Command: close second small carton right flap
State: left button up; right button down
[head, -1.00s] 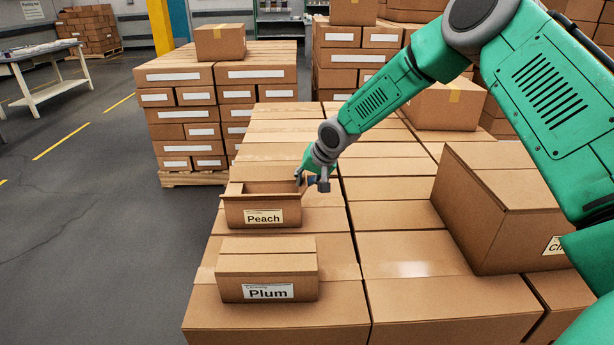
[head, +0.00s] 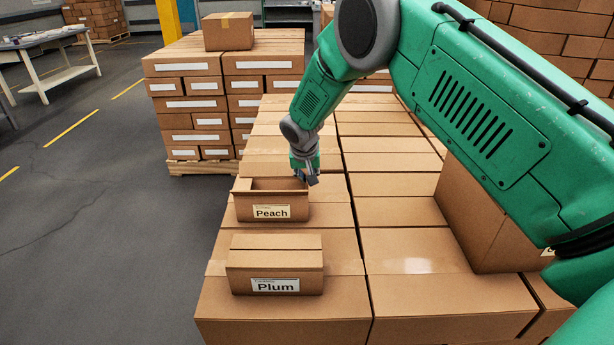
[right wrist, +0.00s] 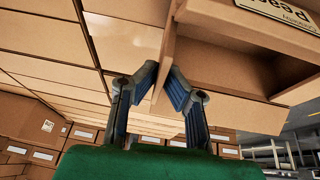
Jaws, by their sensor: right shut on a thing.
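The Peach carton (head: 270,208) stands on the stacked boxes with its top open. Its label shows upside down in the right wrist view (right wrist: 288,12). My right gripper (head: 306,178) is at the carton's right end. In the right wrist view my gripper fingers (right wrist: 166,82) are shut on the right flap (right wrist: 166,55), one on each side of it. The flap stands up roughly on edge there; its exact angle is hard to tell. The Plum carton (head: 275,270) sits in front with its top closed. My left gripper is not in view.
A large carton (head: 465,215) stands to the right, partly behind my right arm. The flat box tops (head: 400,240) between it and the Peach carton are clear. Another box stack (head: 190,105) stands behind at the left.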

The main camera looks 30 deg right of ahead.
jog(key=shift+f, duration=0.15)
jog(key=c, duration=1.7)
grip_release()
jog(key=shift+d, duration=0.1)
jog(key=v, duration=1.1)
jog(key=shift+r, duration=0.4)
